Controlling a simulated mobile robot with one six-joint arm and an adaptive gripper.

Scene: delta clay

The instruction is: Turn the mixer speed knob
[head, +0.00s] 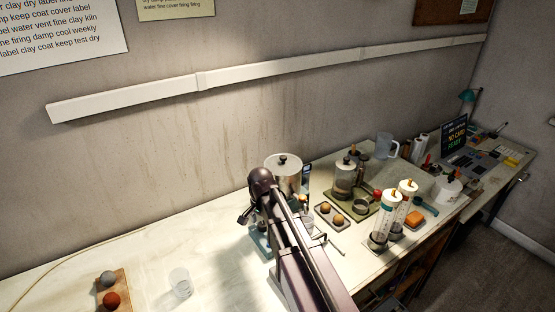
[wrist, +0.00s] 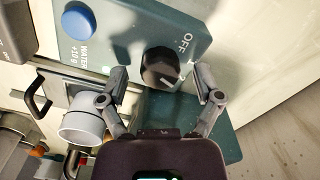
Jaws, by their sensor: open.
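The mixer speed knob (wrist: 161,68) is a dark faceted knob with a pale pointer line. It sits on a teal panel (wrist: 200,30) beside the printed word OFF in the wrist view. My gripper (wrist: 160,83) is open, with one finger on each side of the knob. The right finger is close to the knob; I cannot tell if either finger touches it. In the head view the mixer (head: 284,165) shows as a metal pot with a dark lid knob behind my arm. My arm hides its front and the speed knob there.
A blue button (wrist: 78,22) labelled WATER +10 g is on the same panel. A white cup (wrist: 82,127) is below left. The bench front left is mostly clear.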

